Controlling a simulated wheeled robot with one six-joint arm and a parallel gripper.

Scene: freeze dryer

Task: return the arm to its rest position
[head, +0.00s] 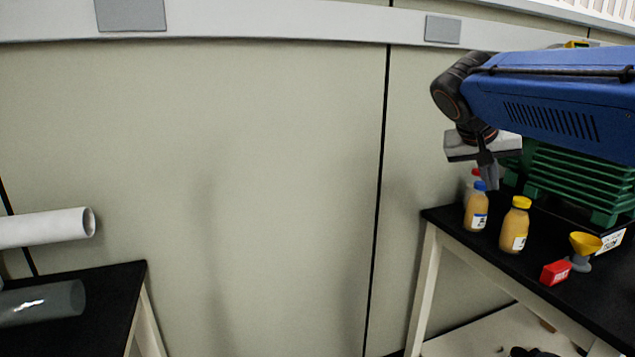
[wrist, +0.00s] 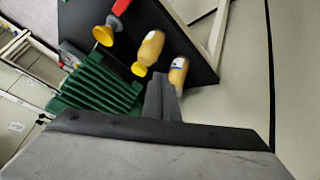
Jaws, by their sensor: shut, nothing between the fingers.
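My gripper (head: 488,178) hangs at the end of my arm over the black table on the right, just above and behind the bottles in the head view. Its fingers are together with nothing between them. In the wrist view the shut fingers (wrist: 161,97) point toward the bottles. Whether the fingers touch a bottle cannot be told.
Another black table (head: 118,290) with tubes stands at left. Open space lies between the tables, before the wall.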

